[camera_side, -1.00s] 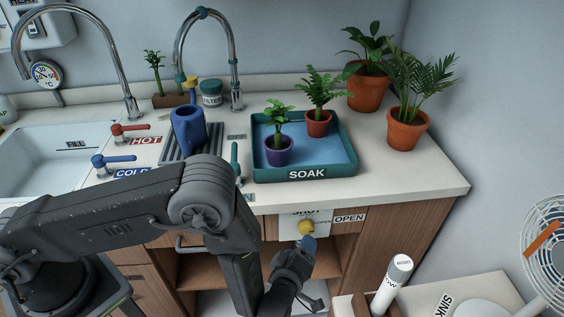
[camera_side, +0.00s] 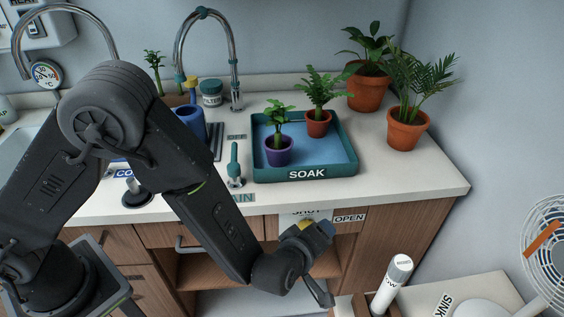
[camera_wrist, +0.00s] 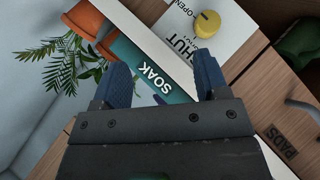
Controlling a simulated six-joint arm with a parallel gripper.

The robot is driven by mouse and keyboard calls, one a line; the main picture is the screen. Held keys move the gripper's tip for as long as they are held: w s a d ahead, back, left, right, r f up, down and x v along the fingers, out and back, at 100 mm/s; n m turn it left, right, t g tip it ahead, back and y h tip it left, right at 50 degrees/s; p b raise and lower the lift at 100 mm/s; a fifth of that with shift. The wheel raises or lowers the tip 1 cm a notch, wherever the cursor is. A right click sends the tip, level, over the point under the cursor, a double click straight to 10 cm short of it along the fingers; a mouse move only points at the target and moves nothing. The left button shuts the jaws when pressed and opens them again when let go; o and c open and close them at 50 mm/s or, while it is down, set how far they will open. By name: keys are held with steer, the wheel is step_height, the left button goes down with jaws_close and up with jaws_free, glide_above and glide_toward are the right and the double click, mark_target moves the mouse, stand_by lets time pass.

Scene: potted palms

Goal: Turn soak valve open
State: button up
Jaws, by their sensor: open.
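The soak valve is a yellow round knob on a white panel (camera_wrist: 183,35) marked SHUT and OPEN, on the cabinet front below the tray. In the wrist view the knob (camera_wrist: 207,24) lies beyond the right fingertip, not between the fingers. In the side view only a yellow sliver of it (camera_side: 307,225) shows behind my gripper (camera_side: 326,230). My gripper also shows in the wrist view (camera_wrist: 161,76), its blue fingers apart with nothing held. The teal SOAK tray (camera_side: 258,181) holds a purple pot (camera_side: 278,157) and a small terracotta pot (camera_side: 318,128), each with a plant.
Two larger terracotta pots (camera_side: 407,135) stand right of the tray. A teal lever (camera_side: 235,165) stands left of it near a DRAIN label. A white cylinder (camera_side: 392,284) and a fan (camera_side: 548,250) are at the lower right. A cabinet handle (camera_wrist: 300,108) juts out nearby.

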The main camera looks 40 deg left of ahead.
steer(key=s+a+r+m+g+h, duration=0.1)
steer(key=a+r+m+h, duration=0.1)
steer(key=r, duration=0.7)
steer(key=s+a+r+m+g+h, duration=0.1)
steer(key=a+r+m+g+h, duration=0.1)
steer(key=a+r+m, duration=0.3)
steer(key=shift+s+r+h, duration=0.15)
steer(key=shift+r+h, duration=0.35)
steer(key=shift+r, duration=1.7)
steer(key=s+a+r+m+g+y, duration=0.1)
steer(key=s+a+r+m, duration=0.1)
steer(key=s+a, duration=0.6)
steer(key=s+a+r+m+g+y, duration=0.2)
steer(key=s+a+m, duration=0.3)
steer(key=s+a, duration=0.3)
steer(key=shift+s+r+y, duration=0.3)
steer(key=shift+s+r, duration=0.2)
steer(key=shift+s, duration=0.35)
